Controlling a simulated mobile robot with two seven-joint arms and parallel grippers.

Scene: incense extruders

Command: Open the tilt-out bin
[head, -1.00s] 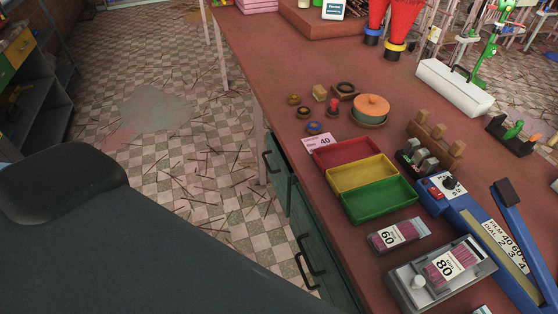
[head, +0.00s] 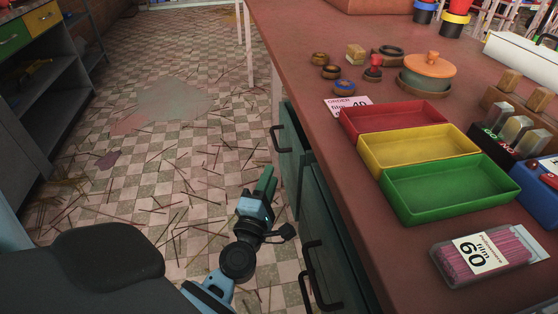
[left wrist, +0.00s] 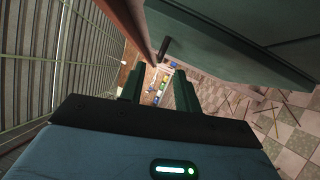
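The bench has dark green fronts below its top, with black bar handles. The nearer front (head: 338,250) carries a handle (head: 312,275), and the farther front (head: 291,150) carries another handle (head: 276,138). My right gripper is out of view.
A grey shelf unit (head: 50,75) stands at the left. The floor between is open, strewn with thin sticks.

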